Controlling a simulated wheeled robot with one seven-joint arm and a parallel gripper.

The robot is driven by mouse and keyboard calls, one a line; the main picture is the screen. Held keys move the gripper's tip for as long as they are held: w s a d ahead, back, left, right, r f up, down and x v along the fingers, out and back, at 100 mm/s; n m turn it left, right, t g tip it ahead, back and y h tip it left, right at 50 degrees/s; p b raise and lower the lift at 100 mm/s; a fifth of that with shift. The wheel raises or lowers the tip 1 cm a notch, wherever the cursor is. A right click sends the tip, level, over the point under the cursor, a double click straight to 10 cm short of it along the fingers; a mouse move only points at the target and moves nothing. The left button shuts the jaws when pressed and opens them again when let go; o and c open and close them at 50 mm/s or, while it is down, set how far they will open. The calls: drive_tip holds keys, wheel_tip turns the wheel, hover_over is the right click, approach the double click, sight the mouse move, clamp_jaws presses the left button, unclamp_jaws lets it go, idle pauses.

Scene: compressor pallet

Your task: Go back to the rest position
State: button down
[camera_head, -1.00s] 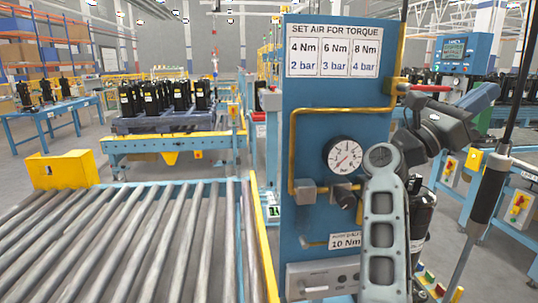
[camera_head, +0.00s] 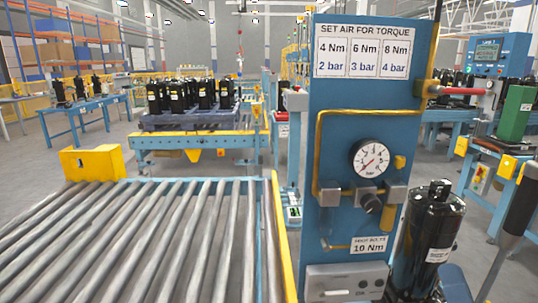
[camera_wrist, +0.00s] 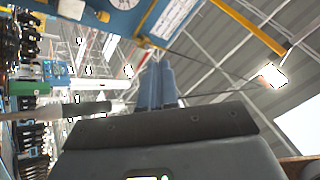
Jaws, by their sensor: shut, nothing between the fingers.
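My gripper (camera_wrist: 161,82) shows in the wrist view, its two blue-grey fingers together with nothing between them. It points up toward the ceiling beams, clear of any surface. In the camera_head view my gripper is not visible. The blue panel (camera_head: 330,120) with the torque sign and the round gauge (camera_head: 371,159) stands at centre right. A black compressor (camera_head: 430,240) stands upright to the right of the panel, in plain view.
A roller conveyor (camera_head: 150,235) fills the lower left, with a yellow block (camera_head: 92,163) at its far end. Behind it, several black compressors stand on a pallet (camera_head: 190,120). A dark hanging tool (camera_head: 522,205) is at the right edge. A blue panel edge (camera_wrist: 115,15) shows in the wrist view.

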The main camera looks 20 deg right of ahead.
drive_tip(key=s+a+f+n+g+y, duration=0.2)
drive_tip(key=s+a+f+n+g, duration=0.1)
drive_tip(key=s, duration=0.4)
drive_tip(key=s+a+f+n+g+y, duration=0.2)
drive_tip(key=s+a+f+n+g, duration=0.1)
drive_tip(key=s, duration=0.4)
drive_tip(key=s+a+f+n+g+y, duration=0.3)
drive_tip(key=s+a+f+n, duration=0.2)
drive_tip(key=s, duration=0.3)
drive_tip(key=shift+a+n, duration=0.5)
drive_tip(key=shift+a, duration=0.4)
drive_tip(key=shift+w, duration=0.1)
